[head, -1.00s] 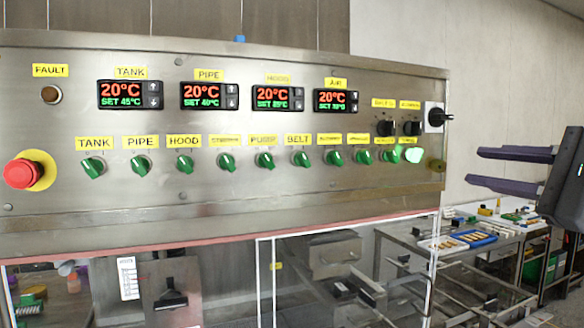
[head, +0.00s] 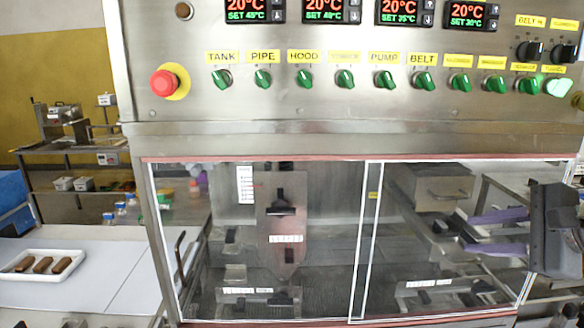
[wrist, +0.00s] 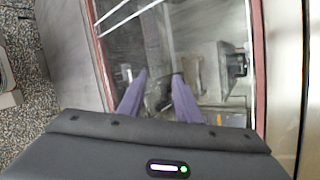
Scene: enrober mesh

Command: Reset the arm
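My gripper (head: 468,234) is at the right of the head view, in front of the clear lower window of the machine. Its two purple fingers point left and are spread apart with nothing between them. In the wrist view my gripper (wrist: 160,82) also shows parted, empty fingers, with the framed window (wrist: 190,45) beyond them. From these views I cannot tell how far the fingertips are from the window.
The steel control panel (head: 330,107) with knobs, displays and a red stop button (head: 164,83) is above the window. A white tray (head: 14,275) with brown bars lies on a pale table (head: 110,255) at left. A steel bench stands behind at upper left.

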